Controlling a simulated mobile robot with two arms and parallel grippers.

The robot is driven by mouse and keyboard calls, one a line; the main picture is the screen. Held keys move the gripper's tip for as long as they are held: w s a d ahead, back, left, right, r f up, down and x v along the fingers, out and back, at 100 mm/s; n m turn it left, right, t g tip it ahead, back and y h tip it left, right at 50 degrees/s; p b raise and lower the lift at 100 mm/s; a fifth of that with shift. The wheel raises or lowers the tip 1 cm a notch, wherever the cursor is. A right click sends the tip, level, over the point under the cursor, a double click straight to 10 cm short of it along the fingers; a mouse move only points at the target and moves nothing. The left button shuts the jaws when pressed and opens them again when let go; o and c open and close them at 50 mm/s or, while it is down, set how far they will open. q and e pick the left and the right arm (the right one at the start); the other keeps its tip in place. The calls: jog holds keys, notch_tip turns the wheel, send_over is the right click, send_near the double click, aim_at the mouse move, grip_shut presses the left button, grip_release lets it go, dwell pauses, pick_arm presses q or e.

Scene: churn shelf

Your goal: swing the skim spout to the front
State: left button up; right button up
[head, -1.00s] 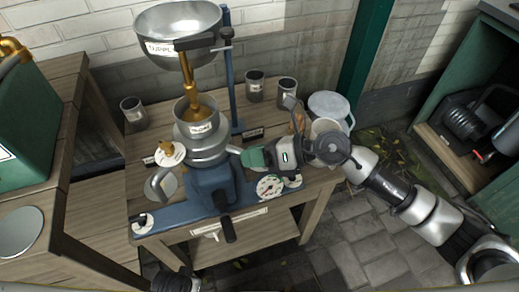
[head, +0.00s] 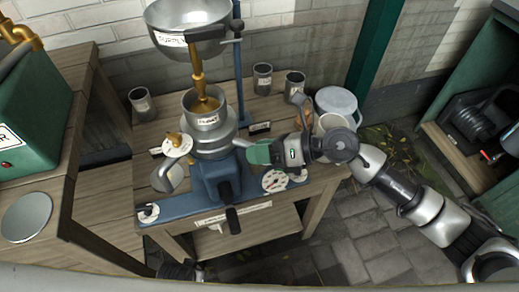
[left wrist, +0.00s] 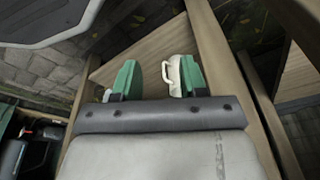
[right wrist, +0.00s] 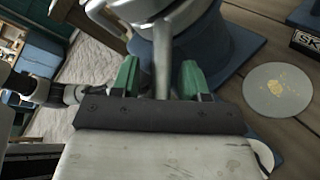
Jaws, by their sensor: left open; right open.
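The separator with its blue body (head: 215,182) stands on the wooden bench. A grey metal spout (head: 240,143) sticks out from its right side toward my right gripper (head: 258,153). In the right wrist view the spout (right wrist: 162,55) runs between the open green fingers of my right gripper (right wrist: 160,82). I cannot tell whether they touch it. A second, curved spout (head: 168,178) is on the separator's left side. A label beginning "SK" (right wrist: 308,42) is on the bench in the right wrist view. My left gripper (left wrist: 155,82) is open, away from the separator.
A large bowl (head: 190,28) hangs above the separator on a blue post (head: 239,70). Metal cups (head: 262,78) stand at the bench's back. A green cabinet (head: 35,105) is at the left.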

pick_arm(q)
jog(key=shift+w+d+r, duration=0.1)
jog(key=shift+w+r, duration=0.3)
jog(key=shift+r, duration=0.3)
pick_arm(e)
jog(key=v, duration=1)
jog(key=shift+d, duration=0.25)
jog(key=shift+s+r, duration=0.1)
